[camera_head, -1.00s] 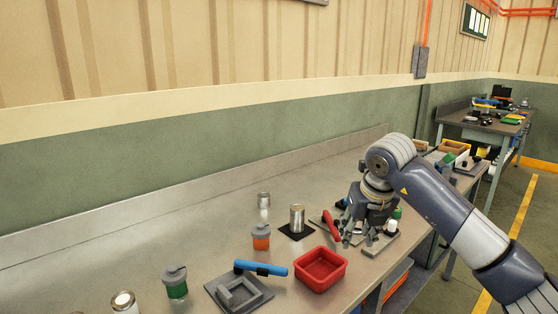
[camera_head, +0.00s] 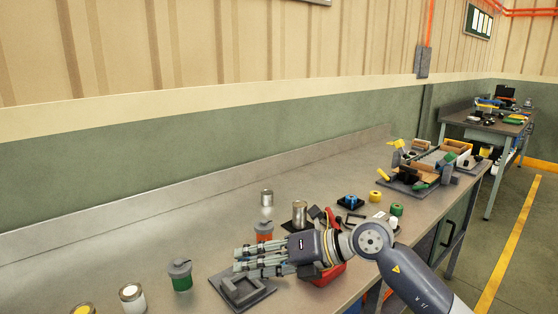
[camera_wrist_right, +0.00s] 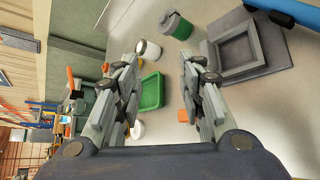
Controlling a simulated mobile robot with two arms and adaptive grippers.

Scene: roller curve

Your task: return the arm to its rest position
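My right arm (camera_head: 385,255) comes in from the lower right of the head view and reaches left over the bench. Its gripper (camera_head: 240,260) points left, over the grey square holder (camera_head: 245,292) and in front of the red tray (camera_head: 328,275), which it partly hides. In the right wrist view the gripper (camera_wrist_right: 163,75) has its fingers spread wide, with nothing held between them. The holder's frame (camera_wrist_right: 238,58) and part of a blue handle (camera_wrist_right: 298,10) show at the upper right there. My left gripper is not in view.
An orange cup (camera_head: 264,229), a green cup (camera_head: 180,274), a white can (camera_head: 132,297) and a metal can (camera_head: 300,213) stand close by. A green tray (camera_wrist_right: 152,92) shows in the wrist view. The bench's back left is clear.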

